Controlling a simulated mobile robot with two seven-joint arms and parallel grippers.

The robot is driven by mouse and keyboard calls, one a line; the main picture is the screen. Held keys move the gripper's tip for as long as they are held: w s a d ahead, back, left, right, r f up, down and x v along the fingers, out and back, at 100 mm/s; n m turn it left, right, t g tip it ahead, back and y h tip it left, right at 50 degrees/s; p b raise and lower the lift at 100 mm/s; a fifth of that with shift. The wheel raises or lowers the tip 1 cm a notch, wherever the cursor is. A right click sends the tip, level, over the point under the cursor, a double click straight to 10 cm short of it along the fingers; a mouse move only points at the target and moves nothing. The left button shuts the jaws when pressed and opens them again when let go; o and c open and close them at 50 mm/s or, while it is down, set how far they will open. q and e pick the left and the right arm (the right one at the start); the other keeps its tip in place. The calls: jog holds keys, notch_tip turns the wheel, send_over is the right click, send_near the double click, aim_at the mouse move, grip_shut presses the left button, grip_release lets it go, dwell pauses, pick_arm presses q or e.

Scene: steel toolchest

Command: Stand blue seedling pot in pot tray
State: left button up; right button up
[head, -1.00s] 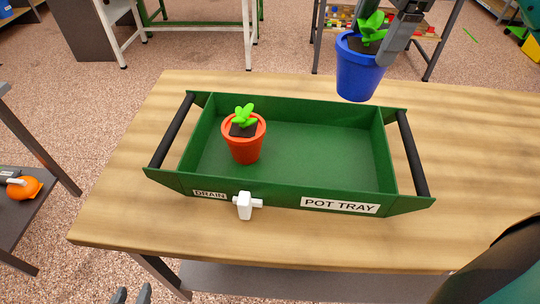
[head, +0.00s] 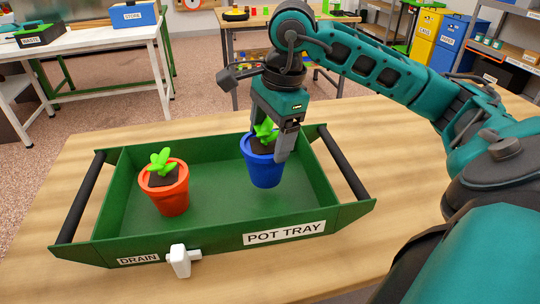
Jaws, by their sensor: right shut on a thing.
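The blue seedling pot (head: 263,172), with dark soil and a green seedling, is upright inside the right part of the green pot tray (head: 215,244). My right gripper (head: 272,138) comes down from above and is shut on the pot's rim; its fingers partly hide the seedling. The pot's base is at or just above the tray floor; I cannot tell whether it touches. An orange pot (head: 169,198) with a seedling stands upright in the tray's left part, apart from the blue one. My left gripper is not in view.
The tray lies on a wooden table (head: 392,120), with black handles (head: 82,197) (head: 345,162) at both ends. A white drain tap (head: 180,261) sticks out in front. Tray floor is free between the pots. My right arm spans the right side.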

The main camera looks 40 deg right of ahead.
notch_tip(320, 180, down, 4)
jog(key=shift+r+b, duration=0.1)
jog(key=shift+b, duration=0.35)
jog(key=shift+f, duration=0.2)
jog(key=shift+f, duration=0.15)
jog(key=o, duration=1.6)
